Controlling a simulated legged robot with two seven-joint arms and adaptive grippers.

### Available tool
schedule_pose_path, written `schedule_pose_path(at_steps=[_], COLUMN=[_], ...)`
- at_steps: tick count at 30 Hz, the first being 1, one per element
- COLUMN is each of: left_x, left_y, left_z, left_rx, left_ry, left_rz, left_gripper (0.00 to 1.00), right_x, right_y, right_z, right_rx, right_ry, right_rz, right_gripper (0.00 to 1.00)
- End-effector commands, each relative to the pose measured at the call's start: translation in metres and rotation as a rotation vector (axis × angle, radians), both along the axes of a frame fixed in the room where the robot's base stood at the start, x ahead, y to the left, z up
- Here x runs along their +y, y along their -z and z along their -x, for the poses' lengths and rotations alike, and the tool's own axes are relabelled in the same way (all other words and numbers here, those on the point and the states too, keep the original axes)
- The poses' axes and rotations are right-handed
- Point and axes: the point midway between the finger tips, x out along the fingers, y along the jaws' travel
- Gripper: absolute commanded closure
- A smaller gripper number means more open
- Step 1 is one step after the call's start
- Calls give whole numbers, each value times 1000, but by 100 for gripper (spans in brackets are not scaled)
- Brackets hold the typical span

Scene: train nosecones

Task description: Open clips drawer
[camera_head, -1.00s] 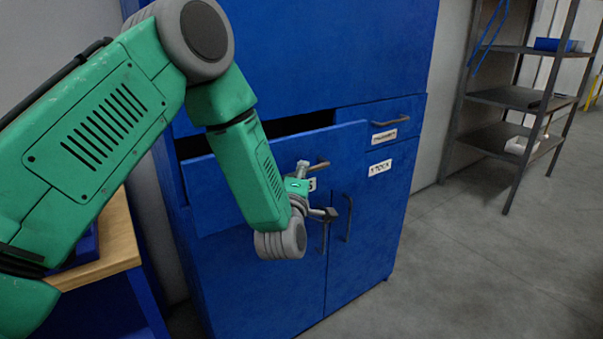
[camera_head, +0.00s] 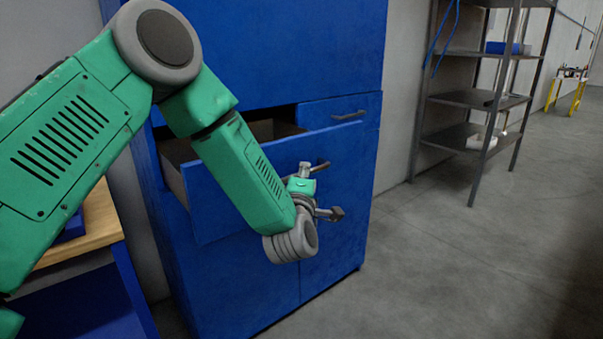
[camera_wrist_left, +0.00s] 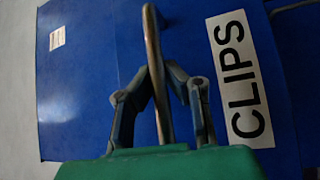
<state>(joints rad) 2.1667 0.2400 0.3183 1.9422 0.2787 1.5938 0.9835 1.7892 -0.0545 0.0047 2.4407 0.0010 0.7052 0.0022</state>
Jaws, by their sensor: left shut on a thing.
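The clips drawer (camera_head: 220,192) is a blue drawer front pulled out from the blue cabinet, with its dark interior showing behind it. Its metal bar handle (camera_head: 320,167) is near the front's right part. My left gripper (camera_head: 318,192) is at that handle. In the left wrist view the fingers (camera_wrist_left: 160,95) are on both sides of the handle bar (camera_wrist_left: 154,60), shut on it. A white CLIPS label (camera_wrist_left: 239,80) is on the drawer front right of the handle there. My right gripper is not in view.
The blue cabinet (camera_head: 290,50) has another drawer with a handle (camera_head: 348,115) at right, largely behind the open front. A wooden-topped blue bench (camera_head: 85,230) is at left. Grey shelves (camera_head: 470,98) stand at right. The grey floor (camera_head: 450,270) in front is clear.

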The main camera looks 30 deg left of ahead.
Motion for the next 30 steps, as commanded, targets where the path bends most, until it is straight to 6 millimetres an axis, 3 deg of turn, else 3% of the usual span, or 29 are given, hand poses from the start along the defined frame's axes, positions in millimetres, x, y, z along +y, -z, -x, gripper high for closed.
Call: schedule_pose_path(at_steps=[1,14,15,16,26,30], left_x=[-3,-10,-10,-10,-10,-15], left_y=[7,7,8,7,1,4], left_z=[3,5,5,5,7,17], left_rx=[18,24,24,23,9,11], left_ry=[2,-1,-1,-1,-2,0], left_rz=[0,-7,-7,-6,-6,-5], left_gripper=[100,100,79,69,68,68], right_x=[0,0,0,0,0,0], right_y=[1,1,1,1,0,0], right_z=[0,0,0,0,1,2], right_rx=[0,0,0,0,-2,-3], right_ry=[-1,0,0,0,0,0], right_rz=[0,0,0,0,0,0], right_gripper=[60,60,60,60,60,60])
